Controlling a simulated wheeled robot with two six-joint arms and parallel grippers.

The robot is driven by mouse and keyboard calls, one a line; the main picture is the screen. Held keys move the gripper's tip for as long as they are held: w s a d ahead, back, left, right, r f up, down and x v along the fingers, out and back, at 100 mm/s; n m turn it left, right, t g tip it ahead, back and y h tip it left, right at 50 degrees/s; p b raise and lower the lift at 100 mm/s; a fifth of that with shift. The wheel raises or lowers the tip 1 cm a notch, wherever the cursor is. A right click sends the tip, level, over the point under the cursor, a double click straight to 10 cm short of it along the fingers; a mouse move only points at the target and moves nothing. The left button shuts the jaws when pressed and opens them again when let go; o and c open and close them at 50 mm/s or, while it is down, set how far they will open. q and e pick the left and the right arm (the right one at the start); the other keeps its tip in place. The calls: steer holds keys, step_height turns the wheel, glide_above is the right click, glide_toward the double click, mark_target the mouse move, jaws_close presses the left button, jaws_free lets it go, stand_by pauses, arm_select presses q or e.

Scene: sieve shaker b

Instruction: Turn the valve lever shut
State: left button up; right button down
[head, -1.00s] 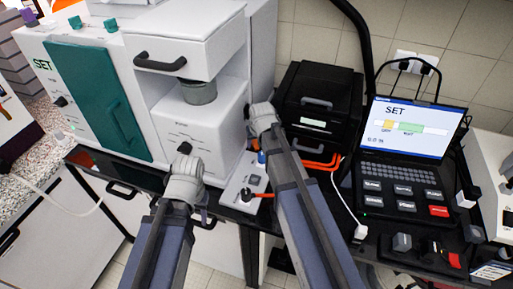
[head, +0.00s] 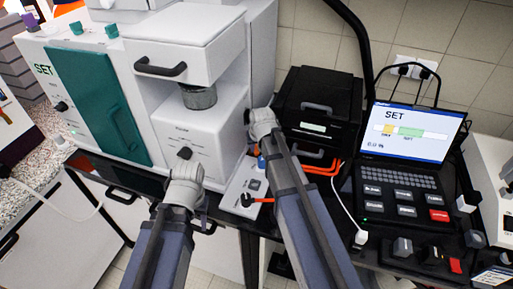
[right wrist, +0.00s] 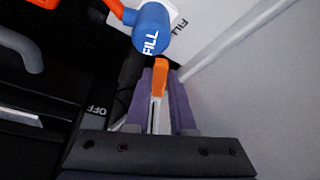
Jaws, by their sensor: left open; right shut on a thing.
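The orange-tipped valve lever (right wrist: 160,80) stands between the purple fingers of my right gripper (right wrist: 164,85) in the right wrist view. The fingers are shut on it. Just beyond it is the blue valve body (right wrist: 150,32) marked FILL. In the head view, a small blue part (head: 261,162) shows beside my right arm; the right gripper's fingers are hidden there. My left gripper (head: 203,209) is open and empty in front of the white machine; its fingers are mostly hidden behind its wrist.
The white machine (head: 215,135) with a teal door (head: 90,105) stands at the left. A black box (head: 318,105) and orange hoses (head: 320,168) are right of my right arm. A laptop (head: 415,130) showing SET stands further right. A white plate (head: 240,190) with a black knob lies between my arms.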

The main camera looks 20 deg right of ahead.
steer(key=shift+w+a+m+h, duration=0.1)
steer(key=shift+a+m+h, duration=0.25)
steer(key=shift+m, duration=0.4)
steer(key=shift+a+m+h, duration=0.25)
steer(key=shift+a+m, duration=0.05)
steer(key=shift+m, duration=0.45)
steer(key=c, duration=0.8)
jaws_free()
steer(key=shift+o, duration=0.2)
steer(key=d+p+v, duration=0.1)
steer(key=p+v, duration=0.6)
steer(key=shift+a+r, duration=0.4)
steer(key=shift+a, duration=0.1)
